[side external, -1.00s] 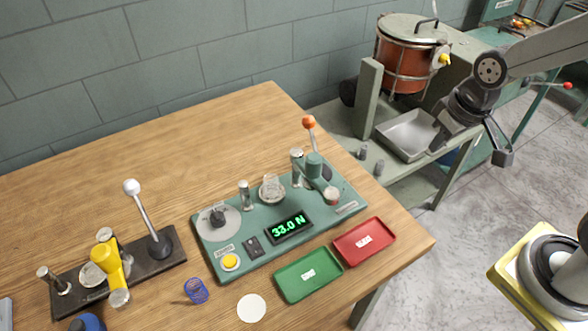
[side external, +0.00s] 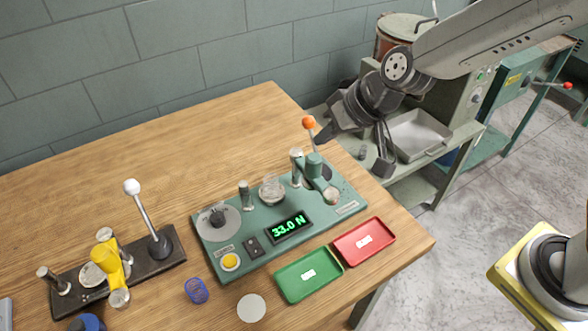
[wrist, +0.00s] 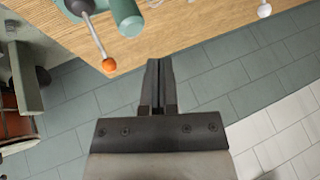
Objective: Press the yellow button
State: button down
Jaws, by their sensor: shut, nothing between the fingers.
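The yellow button (side external: 230,261) sits at the front left corner of the green panel (side external: 268,262) on the wooden table. My gripper (side external: 322,139) is shut and empty, in the air near the orange-knobbed lever, at the panel's far right end. It is well to the right of and behind the button. In the wrist view its closed fingers (wrist: 160,64) point toward the table edge and the orange knob (wrist: 109,65). The button does not show in the wrist view.
The orange-knobbed lever, posts and a green press head (side external: 314,160) stand up from the panel. A display (side external: 289,227) reads 33.0 N. Green (side external: 308,276) and red (side external: 364,241) trays lie in front.

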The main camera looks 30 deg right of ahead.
jog(key=w+a+t+y, duration=0.1)
jog(key=a, duration=0.9)
jog(key=m, duration=0.2)
send_over(233, 263)
jog(key=f, duration=0.2)
notch_tip(233, 263, down, 7)
jog(key=shift+t, duration=0.4)
jog(key=shift+f, duration=0.15)
jog(key=shift+f, duration=4.2)
